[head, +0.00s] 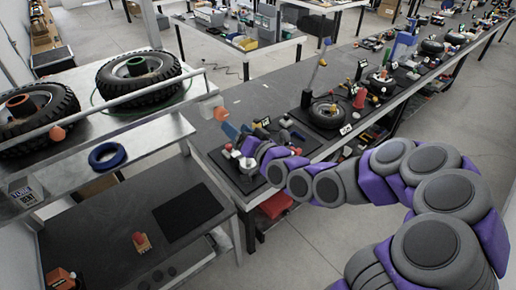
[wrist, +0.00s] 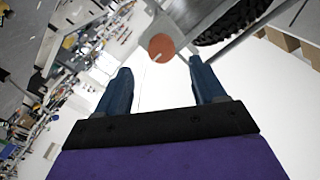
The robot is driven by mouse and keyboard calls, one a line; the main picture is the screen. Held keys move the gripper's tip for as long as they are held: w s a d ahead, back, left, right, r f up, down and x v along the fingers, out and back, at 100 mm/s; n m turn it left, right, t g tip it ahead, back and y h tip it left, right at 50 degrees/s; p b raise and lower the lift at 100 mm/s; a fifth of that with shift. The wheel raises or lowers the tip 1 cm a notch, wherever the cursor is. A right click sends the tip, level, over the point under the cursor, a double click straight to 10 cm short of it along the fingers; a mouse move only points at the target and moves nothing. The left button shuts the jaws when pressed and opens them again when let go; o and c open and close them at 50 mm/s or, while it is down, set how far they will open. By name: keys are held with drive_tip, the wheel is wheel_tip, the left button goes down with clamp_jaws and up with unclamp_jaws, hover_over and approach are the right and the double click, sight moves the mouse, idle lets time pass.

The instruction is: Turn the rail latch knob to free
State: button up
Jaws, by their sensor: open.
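The rail latch knob is a round orange disc with a thin pale line (wrist: 162,46), seen face-on in the wrist view. In the head view an orange knob (head: 220,114) shows on a pale block at the right end of the shelf rail (head: 120,101). My gripper (wrist: 160,66) is open and empty, its two dark blue fingers apart. In the wrist view the knob shows beyond the fingertips, between them, with no visible contact. In the head view my gripper (head: 235,138) is to the right of and a little below the knob.
Big tyres (head: 137,75) and a blue ring (head: 107,155) sit on the metal shelf. Another orange knob (head: 57,133) is further left on the rail. A long dark workbench (head: 270,105) with wheels and tools runs beneath my gripper. A black mat (head: 187,212) lies on the lower table.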

drive_tip(key=b+v, duration=0.8)
drive_tip(key=b, duration=0.5)
drive_tip(key=shift+s+d, duration=0.2)
drive_tip(key=shift+d, duration=0.1)
